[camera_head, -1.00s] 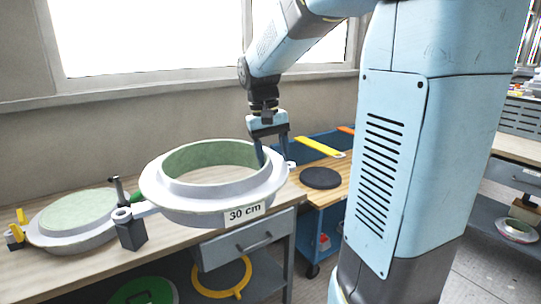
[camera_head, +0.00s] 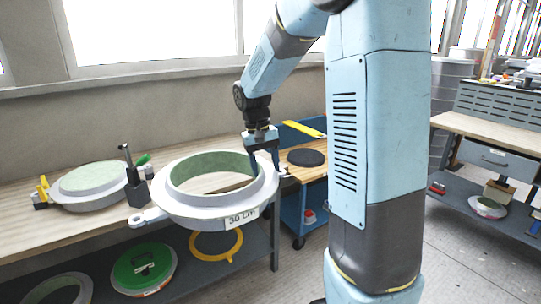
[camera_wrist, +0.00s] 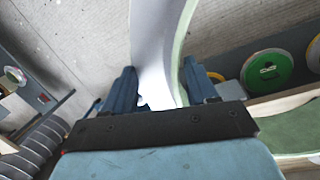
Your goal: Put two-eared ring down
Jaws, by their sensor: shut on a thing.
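The two-eared ring (camera_head: 190,209) is a pale grey ring with a green inner wall and a "30 cm" label on its front. One ear (camera_head: 149,217) points left and the other shows at the right, near my gripper. My gripper (camera_head: 264,169) is shut on the ring's right rim, and the ring hangs roughly level at the bench's front edge. In the wrist view the ring's wall (camera_wrist: 155,50) runs between the two fingers (camera_wrist: 160,88). I cannot tell the gap between ring and bench top.
The wooden bench (camera_head: 40,222) holds another grey mould (camera_head: 90,182) and a black block (camera_head: 138,192) with an upright tool. A green disc (camera_head: 143,268) and yellow ring (camera_head: 214,243) lie on the shelf below. A blue cart (camera_head: 303,212) with a black disc (camera_head: 306,157) stands right of the bench.

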